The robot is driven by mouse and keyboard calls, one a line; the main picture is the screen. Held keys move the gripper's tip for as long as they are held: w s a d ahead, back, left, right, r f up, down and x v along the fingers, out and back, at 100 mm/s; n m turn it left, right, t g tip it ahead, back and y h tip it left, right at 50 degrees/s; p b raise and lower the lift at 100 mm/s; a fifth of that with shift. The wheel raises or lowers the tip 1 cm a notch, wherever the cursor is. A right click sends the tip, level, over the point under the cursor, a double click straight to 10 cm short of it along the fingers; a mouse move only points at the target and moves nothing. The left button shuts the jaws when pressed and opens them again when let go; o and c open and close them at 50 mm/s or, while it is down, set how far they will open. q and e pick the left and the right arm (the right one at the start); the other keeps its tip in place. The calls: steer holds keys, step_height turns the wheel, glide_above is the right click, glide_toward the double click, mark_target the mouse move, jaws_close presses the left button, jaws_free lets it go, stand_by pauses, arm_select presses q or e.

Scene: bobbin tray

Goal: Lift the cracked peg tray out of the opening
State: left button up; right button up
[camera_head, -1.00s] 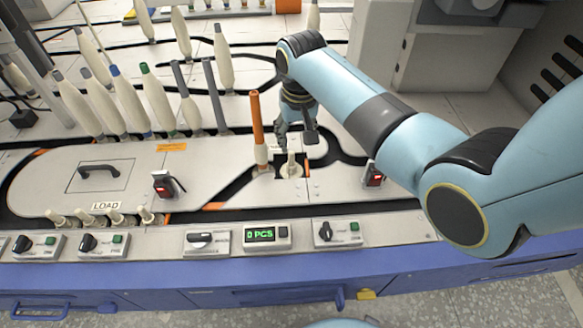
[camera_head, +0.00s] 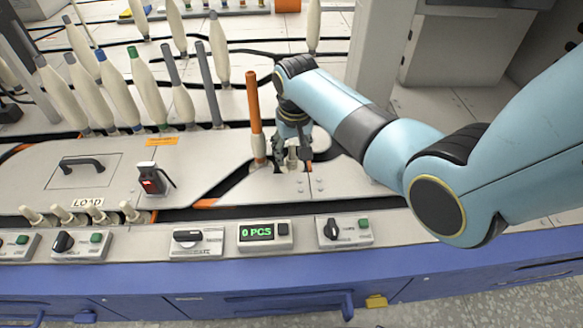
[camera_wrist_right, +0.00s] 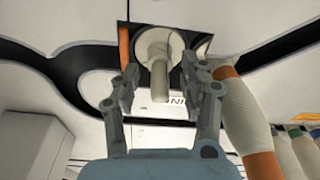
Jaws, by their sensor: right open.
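The peg tray (camera_head: 292,163) is a pale round disc with an upright peg, sitting in a dark opening in the light machine top. In the right wrist view the tray (camera_wrist_right: 154,42) shows its rounded cream base, and its peg (camera_wrist_right: 160,82) points toward the camera between my fingers. No crack can be made out. My right gripper (camera_head: 293,152) is just over the opening. In the wrist view it (camera_wrist_right: 159,78) is open, one finger on each side of the peg, apparently without closing on it. The gripper hides part of the tray in the head view. My left gripper is not in view.
An orange-topped bobbin (camera_head: 255,115) stands close to the left of my right gripper. Several cream bobbins (camera_head: 112,95) stand in a row at left. A red-lit switch (camera_head: 152,180) stands on the panel. The counter box (camera_head: 264,233) reads 0 PCS.

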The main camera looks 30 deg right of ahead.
jaws_close()
stand_by(0.3)
